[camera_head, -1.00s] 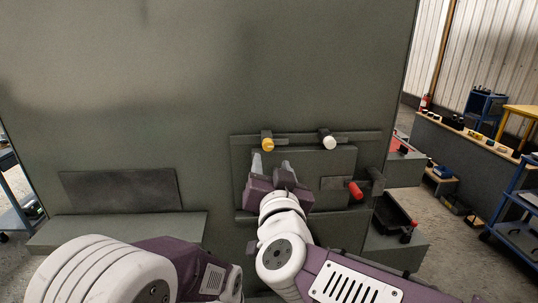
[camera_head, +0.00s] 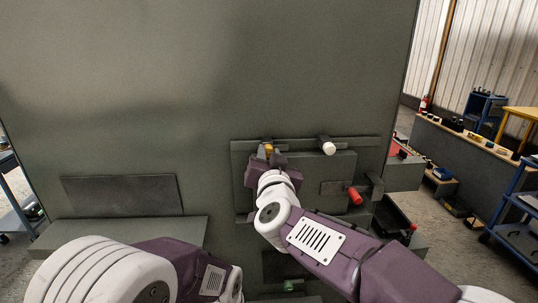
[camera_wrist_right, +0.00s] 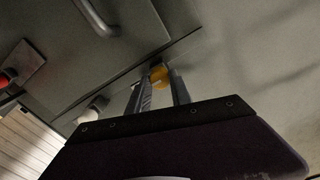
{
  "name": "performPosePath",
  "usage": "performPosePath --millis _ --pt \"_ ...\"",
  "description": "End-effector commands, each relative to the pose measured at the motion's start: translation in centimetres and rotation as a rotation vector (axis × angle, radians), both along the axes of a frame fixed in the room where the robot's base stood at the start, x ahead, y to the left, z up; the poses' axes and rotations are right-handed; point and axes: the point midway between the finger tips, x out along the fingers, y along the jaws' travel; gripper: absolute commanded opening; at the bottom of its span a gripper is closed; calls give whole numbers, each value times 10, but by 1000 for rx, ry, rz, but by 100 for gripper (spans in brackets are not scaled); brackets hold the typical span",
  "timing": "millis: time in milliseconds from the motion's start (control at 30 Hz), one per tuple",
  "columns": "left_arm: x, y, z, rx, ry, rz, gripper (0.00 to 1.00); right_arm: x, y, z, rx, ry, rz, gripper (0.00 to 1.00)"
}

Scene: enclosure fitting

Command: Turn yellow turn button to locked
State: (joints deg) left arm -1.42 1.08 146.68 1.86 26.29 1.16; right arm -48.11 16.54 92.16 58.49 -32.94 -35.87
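The yellow turn button (camera_head: 268,149) sits at the upper left of the enclosure's small door panel (camera_head: 330,170), partly hidden by my right gripper. In the right wrist view the yellow button (camera_wrist_right: 158,74) lies between the far ends of the two fingers. My right gripper (camera_head: 269,154) is open, with its fingers (camera_wrist_right: 160,84) either side of the button; I cannot tell whether they touch it. My left arm shows at the lower left, but its fingers are out of view.
A white turn button (camera_head: 328,148) is to the right on the same top rail. A red handle (camera_head: 355,195) is on the panel's right side. A ledge (camera_head: 120,232) juts out at the left. A dark open bin (camera_head: 392,220) stands at the lower right.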

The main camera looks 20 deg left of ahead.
Motion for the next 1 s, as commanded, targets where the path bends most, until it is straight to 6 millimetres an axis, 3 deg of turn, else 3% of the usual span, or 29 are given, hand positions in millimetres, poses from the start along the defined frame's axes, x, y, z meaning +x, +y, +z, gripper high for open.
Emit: performPosePath --millis 467,1000 --pt "0 0 -3 0 0 0 40 0 0 -1 74 27 1 0" --pt "0 0 -17 0 0 0 40 0 0 -2 516 193 1 0"
